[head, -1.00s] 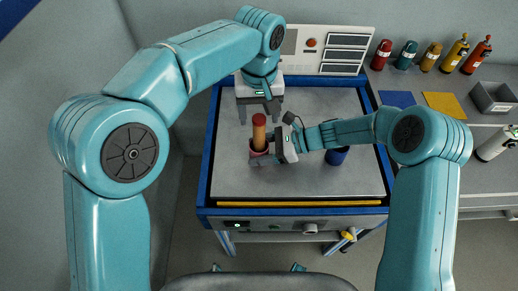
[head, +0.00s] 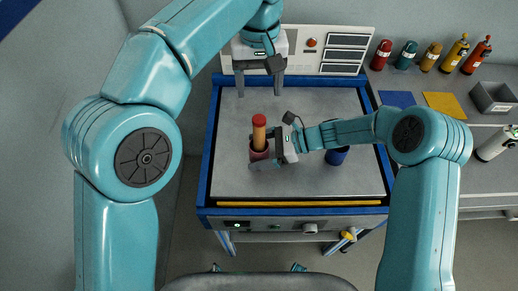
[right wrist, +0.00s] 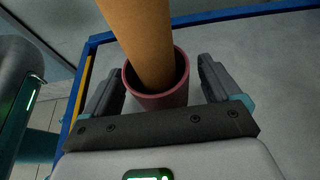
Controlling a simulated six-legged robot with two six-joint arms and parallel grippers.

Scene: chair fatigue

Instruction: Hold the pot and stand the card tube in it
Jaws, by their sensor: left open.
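The card tube (head: 259,133), orange-brown with a red top end, stands in the dark pink pot (head: 259,155) on the grey bench top. In the right wrist view the tube (right wrist: 142,40) rises out of the pot (right wrist: 165,98) and leans a little inside it. My right gripper (head: 266,150) is around the pot at the bench, one finger on each side, with narrow gaps showing in the right wrist view (right wrist: 160,85). My left gripper (head: 258,88) is open and empty, above the back of the bench, behind and clear of the tube.
A blue cup (head: 336,157) stands right of the pot, partly behind my right arm. A panel (head: 318,48) stands at the bench's back edge. Bottles, coloured mats and a grey bin (head: 492,97) are on the right counter. The bench's left and front areas are clear.

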